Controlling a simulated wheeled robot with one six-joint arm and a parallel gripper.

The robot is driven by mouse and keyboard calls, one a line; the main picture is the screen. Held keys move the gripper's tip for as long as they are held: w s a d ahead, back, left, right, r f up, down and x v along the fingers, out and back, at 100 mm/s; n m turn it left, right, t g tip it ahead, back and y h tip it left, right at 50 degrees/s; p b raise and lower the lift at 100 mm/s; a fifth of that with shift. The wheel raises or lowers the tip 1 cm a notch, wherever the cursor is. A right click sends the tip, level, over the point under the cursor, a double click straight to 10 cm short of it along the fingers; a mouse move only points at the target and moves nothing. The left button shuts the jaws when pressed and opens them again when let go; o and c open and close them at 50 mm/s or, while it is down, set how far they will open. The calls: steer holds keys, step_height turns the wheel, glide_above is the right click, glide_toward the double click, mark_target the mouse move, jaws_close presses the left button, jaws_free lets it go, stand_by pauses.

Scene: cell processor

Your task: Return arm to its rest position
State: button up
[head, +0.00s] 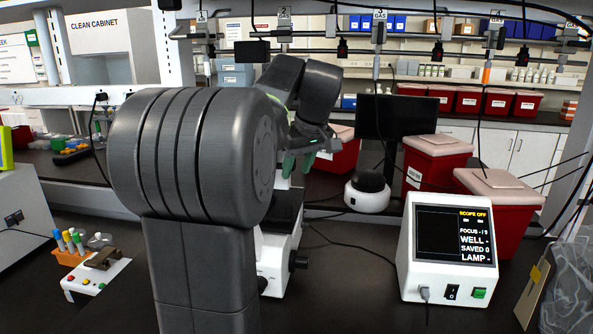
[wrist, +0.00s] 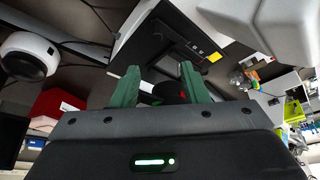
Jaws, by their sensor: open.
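My gripper (head: 300,160) is raised in the middle of the head view, partly hidden by my own arm. Its green fingers hang above the white and black microscope-like instrument (head: 276,262), and I cannot tell how large the gap is. In the wrist view my gripper (wrist: 160,88) shows two green fingers standing apart with nothing held between them. My arm covers much of the instrument in the head view.
A control box (head: 447,255) reading SCOPE OFF stands at right. A white round device (head: 367,194) and red bins (head: 435,160) stand behind. A small rack with colored-capped tubes (head: 72,245) is at left. Dark bench is bare before the control box.

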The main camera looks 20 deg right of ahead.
mark_target(288, 204)
steer(key=x, duration=1.3)
steer(key=shift+d+f+p, duration=0.1)
steer(key=shift+f+p, duration=0.15)
steer(key=shift+p, duration=0.15)
steer(key=shift+d+f, duration=0.15)
steer(key=shift+f, duration=0.05)
steer(key=shift+s+d, duration=0.25)
steer(key=shift+d, duration=0.15)
steer(key=shift+a, duration=0.1)
